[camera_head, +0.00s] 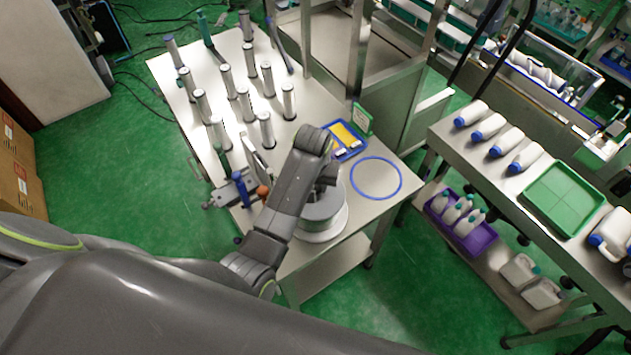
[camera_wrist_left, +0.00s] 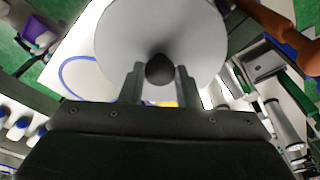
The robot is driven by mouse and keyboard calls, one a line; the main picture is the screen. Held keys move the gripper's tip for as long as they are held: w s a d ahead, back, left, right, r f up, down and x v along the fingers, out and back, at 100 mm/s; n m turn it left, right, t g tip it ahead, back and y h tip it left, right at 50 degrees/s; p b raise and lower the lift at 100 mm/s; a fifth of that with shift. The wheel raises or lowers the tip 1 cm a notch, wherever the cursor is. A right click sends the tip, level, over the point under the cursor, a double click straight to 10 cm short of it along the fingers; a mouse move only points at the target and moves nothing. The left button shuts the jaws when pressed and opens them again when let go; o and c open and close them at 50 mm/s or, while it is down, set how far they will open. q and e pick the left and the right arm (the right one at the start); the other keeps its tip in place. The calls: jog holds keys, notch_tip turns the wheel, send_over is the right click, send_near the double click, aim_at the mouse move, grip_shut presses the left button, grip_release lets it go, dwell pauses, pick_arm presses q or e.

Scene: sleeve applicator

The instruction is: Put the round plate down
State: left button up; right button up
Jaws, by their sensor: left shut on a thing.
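The round plate is a pale grey disc (camera_wrist_left: 160,28) with a dark knob (camera_wrist_left: 160,70) at its middle in the left wrist view. My left gripper (camera_wrist_left: 160,76) is shut on the knob. In the head view my left gripper (camera_head: 326,180) is over the front part of the steel table, and the grey round plate (camera_head: 322,212) shows below it, partly covered by my arm. A white round edge shows just under the plate; I cannot tell whether the two touch. A blue ring (camera_head: 376,178) lies flat on the table to the right of the plate. My right gripper is not in view.
Several upright silver cylinders (camera_head: 226,80) stand on the table's back left. A blue tray with yellow contents (camera_head: 345,136) and a green sign (camera_head: 362,119) are behind the ring. A clamp-like fixture (camera_head: 237,188) stands left of my arm. A shelf with white bottles (camera_head: 490,127) is at the right.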

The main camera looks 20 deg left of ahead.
pick_arm(q)
jog(key=shift+f, duration=0.15)
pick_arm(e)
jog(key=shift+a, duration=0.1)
pick_arm(q)
jog(key=o, duration=1.1)
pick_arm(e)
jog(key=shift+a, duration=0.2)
